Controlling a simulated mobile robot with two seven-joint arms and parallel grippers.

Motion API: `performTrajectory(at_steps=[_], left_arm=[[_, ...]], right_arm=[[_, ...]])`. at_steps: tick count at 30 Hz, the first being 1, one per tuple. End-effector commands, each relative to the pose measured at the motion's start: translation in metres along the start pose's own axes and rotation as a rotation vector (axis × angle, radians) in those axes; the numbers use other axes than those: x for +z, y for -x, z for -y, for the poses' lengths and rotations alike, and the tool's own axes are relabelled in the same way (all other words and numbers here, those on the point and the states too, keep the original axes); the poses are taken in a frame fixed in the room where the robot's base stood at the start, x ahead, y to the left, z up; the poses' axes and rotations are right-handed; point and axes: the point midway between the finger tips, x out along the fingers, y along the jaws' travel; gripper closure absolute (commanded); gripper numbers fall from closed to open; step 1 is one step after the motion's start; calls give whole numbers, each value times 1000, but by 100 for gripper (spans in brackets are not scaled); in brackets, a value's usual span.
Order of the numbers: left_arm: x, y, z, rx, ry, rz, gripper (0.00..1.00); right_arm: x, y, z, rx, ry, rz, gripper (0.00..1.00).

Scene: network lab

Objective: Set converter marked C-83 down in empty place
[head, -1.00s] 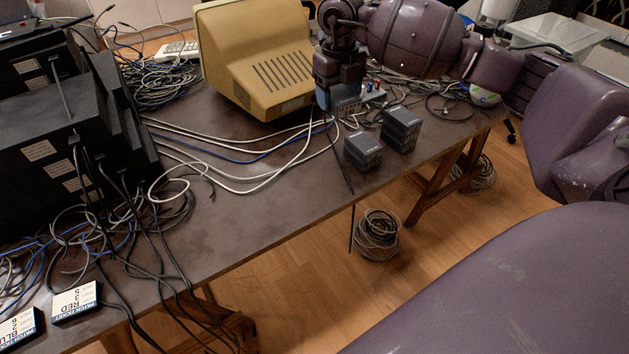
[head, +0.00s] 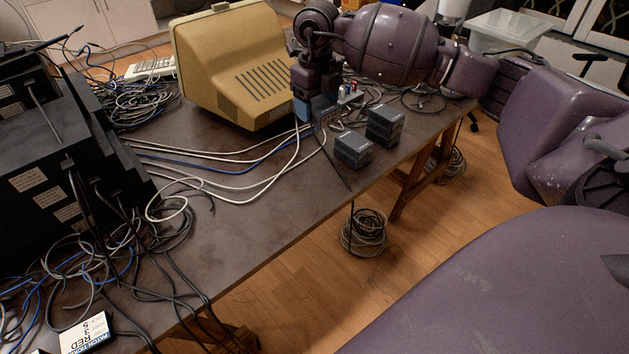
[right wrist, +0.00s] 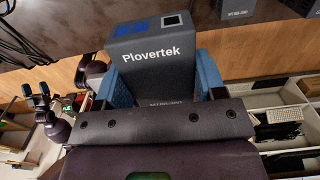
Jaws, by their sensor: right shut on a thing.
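My right gripper (head: 302,112) is shut on a dark grey box-shaped converter (head: 324,108), over the table just right of the beige monitor. In the right wrist view the converter (right wrist: 150,62) shows "Plovertek" and blue ports between the blue fingers. Its lower lettering is partly hidden by the gripper, and I cannot read a C-83 mark. Two similar converters stand near the table's right front edge, a nearer one (head: 352,150) and a farther one (head: 384,125). I cannot tell whether the held converter touches the table.
The beige monitor (head: 238,70) stands behind and left of the gripper. Pale and blue cables (head: 225,155) run across the table (head: 245,215). A dark thin cable hangs over the front edge near the converters. Black devices (head: 50,165) and tangled cables fill the left.

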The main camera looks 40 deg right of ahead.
Motion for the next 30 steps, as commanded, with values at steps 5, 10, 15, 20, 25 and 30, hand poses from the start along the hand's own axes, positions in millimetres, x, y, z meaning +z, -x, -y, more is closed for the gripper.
performTrajectory(at_steps=[5, 10, 15, 20, 25, 30], left_arm=[[6, -2, -3, 0, 10, 10, 11], [13, -4, -6, 1, 17, 21, 11], [16, -7, -6, 3, 15, 24, 11], [14, -11, -4, 5, 5, 19, 11], [15, -13, -2, 6, -6, 20, 11], [20, -13, -1, 6, -7, 28, 11]], right_arm=[[0, -27, 0, 1, 14, -6, 68], [-1, -66, 0, 2, 13, -8, 68], [-1, -103, 0, 2, 13, -7, 68], [0, -130, -1, 2, 13, -5, 68], [0, -142, 0, 0, 13, -1, 68], [0, -151, 0, 0, 13, -2, 68]])
